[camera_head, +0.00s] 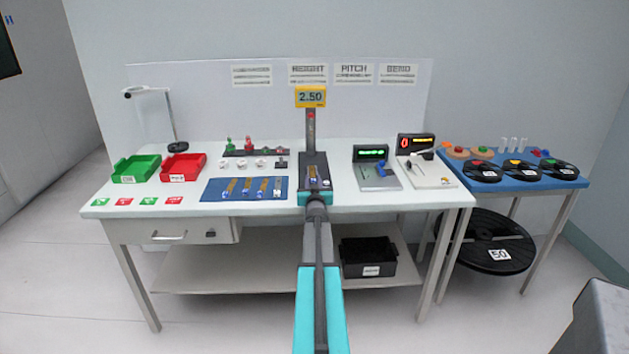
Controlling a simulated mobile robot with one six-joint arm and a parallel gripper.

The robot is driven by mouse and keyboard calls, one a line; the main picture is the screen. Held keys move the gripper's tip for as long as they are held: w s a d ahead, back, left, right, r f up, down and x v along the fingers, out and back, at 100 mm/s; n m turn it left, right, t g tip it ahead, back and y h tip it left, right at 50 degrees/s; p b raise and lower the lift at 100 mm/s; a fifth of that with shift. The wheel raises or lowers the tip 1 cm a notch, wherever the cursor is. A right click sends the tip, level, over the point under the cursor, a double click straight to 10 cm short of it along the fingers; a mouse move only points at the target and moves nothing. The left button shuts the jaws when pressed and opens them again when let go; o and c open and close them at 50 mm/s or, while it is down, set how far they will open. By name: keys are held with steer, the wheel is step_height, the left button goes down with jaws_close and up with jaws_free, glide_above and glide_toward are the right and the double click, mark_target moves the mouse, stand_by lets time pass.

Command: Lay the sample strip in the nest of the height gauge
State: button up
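The height gauge (307,162) stands near the middle of the white table, a dark base with a post and a yellow display reading 2.50 (311,97). A small brownish strip (312,172) shows on the gauge's base, at about the nest; whether it is fully seated is too small to tell. My arm reaches in from the bottom centre, and my gripper (316,198) is at the front of the gauge, just below the strip in the picture. Its fingers are too small and covered to read. Several similar strips lie on a blue mat (210,190) left of the gauge.
A green bin (137,167) and red bin (183,166) stand at the left, behind several coloured cards. A blue side table (525,183) holds several spools.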

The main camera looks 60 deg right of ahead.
steer(key=shift+s+a, duration=0.1)
steer(key=shift+a, duration=0.05)
steer(key=shift+b+v, duration=0.7)
steer(key=shift+v, duration=5.15)
steer(key=shift+r, duration=0.15)
